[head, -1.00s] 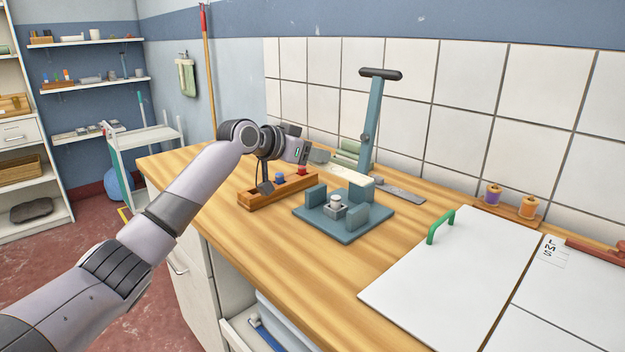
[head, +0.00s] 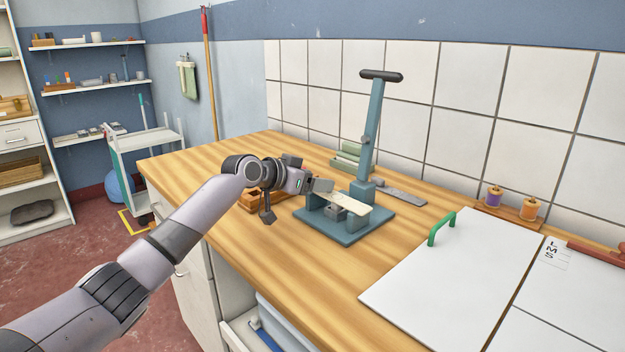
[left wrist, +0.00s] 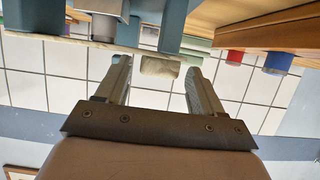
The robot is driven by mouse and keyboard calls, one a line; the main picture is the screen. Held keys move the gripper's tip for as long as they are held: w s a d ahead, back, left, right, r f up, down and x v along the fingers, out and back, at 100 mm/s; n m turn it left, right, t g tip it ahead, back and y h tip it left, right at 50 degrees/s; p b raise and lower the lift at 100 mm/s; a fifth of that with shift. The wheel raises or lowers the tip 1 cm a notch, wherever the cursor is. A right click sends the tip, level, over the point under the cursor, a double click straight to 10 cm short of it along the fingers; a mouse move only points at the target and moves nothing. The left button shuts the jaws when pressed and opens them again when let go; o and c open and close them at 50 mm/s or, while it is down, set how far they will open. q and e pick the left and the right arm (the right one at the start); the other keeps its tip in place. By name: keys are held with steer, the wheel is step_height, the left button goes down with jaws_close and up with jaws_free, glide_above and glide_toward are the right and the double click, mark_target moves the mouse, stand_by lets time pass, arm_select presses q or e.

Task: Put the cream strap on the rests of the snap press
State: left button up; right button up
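The cream strap (head: 345,205) lies lengthwise over the teal snap press (head: 348,238), across its block-like rests, and looks level. In the left wrist view, which is upside down, the strap (left wrist: 65,44) is a thin pale strip against the ends of the teal rests (left wrist: 174,16). It appears to touch them. My left gripper (head: 322,187) is at the strap's left end. In the wrist view its fingers (left wrist: 160,72) stand apart with a cream tab between them, and a narrow gap shows on each side. My right gripper is not in view.
The press lever (head: 373,130) stands upright behind the strap. A wooden tray (head: 250,202) is partly hidden behind my left wrist. A white board with a green handle (head: 441,226) lies to the right, and thread spools (head: 528,208) stand behind it. The front left counter is clear.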

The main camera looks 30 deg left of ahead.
arm_select(q)
steer(key=shift+r, duration=0.2)
steer(key=v, duration=1.2)
stand_by(0.6)
